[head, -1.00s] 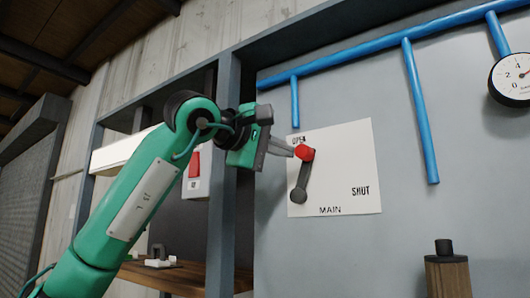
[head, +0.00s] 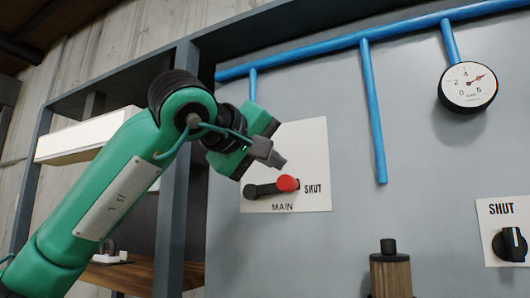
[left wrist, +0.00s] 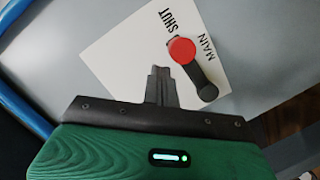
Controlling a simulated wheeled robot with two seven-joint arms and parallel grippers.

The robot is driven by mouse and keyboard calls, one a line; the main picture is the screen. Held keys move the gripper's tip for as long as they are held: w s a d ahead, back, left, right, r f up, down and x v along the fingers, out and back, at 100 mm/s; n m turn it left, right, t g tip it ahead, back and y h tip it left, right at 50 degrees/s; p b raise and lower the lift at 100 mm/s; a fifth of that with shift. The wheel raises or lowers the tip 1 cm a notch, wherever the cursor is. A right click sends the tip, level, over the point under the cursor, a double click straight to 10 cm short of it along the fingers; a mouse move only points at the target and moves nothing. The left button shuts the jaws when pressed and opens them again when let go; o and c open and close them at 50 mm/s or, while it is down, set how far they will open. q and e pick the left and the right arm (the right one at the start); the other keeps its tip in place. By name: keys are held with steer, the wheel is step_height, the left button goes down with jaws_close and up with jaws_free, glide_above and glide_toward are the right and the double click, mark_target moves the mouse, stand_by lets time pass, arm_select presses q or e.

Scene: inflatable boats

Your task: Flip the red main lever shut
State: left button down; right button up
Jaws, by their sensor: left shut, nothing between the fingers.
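The main lever has a dark arm (head: 266,189) with a red knob (head: 288,183) at its end, on a white MAIN plate (head: 305,150). The arm lies nearly level and the knob points right, beside the word SHUT. In the left wrist view the red knob (left wrist: 181,50) and the plate (left wrist: 120,52) show just beyond the fingertips. My left gripper (head: 279,163) is shut and empty, a little above the knob in the head view; I cannot tell whether it touches. It also shows in the left wrist view (left wrist: 159,72). My right gripper is not in view.
A blue pipe (head: 374,115) hangs down right of the plate. A gauge (head: 467,87) is at the upper right. A black knob (head: 511,244) on a plate marked SHUT is at the lower right. A wooden post with a black top (head: 391,275) stands below.

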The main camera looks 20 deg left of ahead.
arm_select(q)
steer(key=shift+d+f+b, duration=0.4)
steer(key=shift+d+f, duration=0.05)
steer(key=shift+f, duration=0.4)
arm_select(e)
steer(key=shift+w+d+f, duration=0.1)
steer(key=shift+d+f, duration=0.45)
arm_select(q)
steer(key=shift+f, duration=0.1)
